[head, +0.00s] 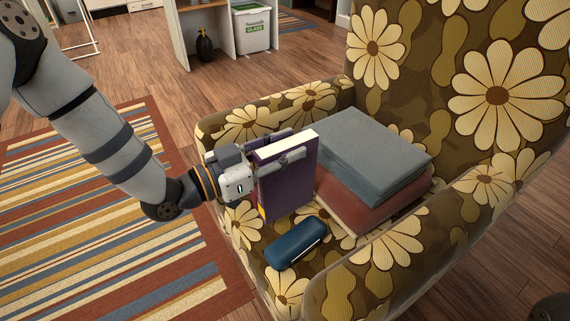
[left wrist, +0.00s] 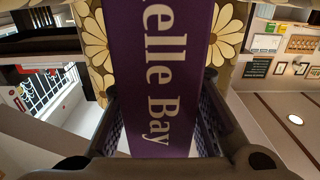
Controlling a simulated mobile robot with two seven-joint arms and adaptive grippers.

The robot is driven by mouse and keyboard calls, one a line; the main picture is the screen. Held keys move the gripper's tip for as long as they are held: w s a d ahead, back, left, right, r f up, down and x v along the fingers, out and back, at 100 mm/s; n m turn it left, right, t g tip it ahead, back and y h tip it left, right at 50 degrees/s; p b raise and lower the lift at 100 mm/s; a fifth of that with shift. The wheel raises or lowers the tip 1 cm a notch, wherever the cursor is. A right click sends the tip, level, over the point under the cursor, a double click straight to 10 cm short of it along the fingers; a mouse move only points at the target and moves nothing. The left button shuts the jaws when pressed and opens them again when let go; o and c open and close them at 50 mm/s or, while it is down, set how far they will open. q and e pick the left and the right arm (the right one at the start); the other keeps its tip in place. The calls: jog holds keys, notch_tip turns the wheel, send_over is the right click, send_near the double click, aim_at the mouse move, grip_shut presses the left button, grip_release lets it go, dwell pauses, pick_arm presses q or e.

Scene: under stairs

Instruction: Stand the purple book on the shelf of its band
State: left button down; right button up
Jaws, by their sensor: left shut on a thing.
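The purple book (head: 286,181) is upright in the head view, above the seat of a flowered armchair, with its pale page edges on top. My left gripper (head: 284,158) is shut on it, a finger showing across its near cover. In the left wrist view the book (left wrist: 160,75) fills the middle between the fingers, with white letters "elle Bay" on its purple face. A yellow mark shows low on the book's edge. I cannot tell whether its lower end touches the seat. No shelf with a colour band is clearly in view.
Grey and reddish folded cloths (head: 372,150) are stacked on the armchair (head: 400,250), right of the book. A dark blue case (head: 296,243) lies in front of it. A striped rug (head: 100,240) lies left. A white bin marked GLASS (head: 252,28) stands behind.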

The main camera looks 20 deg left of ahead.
aim_at(286, 180)
pick_arm(q)
jog(key=f, duration=0.1)
jog(key=f+b, duration=0.1)
jog(key=f, duration=0.1)
jog(key=shift+w+a+f, duration=0.15)
jog(key=shift+a+f, duration=0.05)
jog(key=shift+f, duration=0.25)
jog(key=c, duration=1.3)
grip_release()
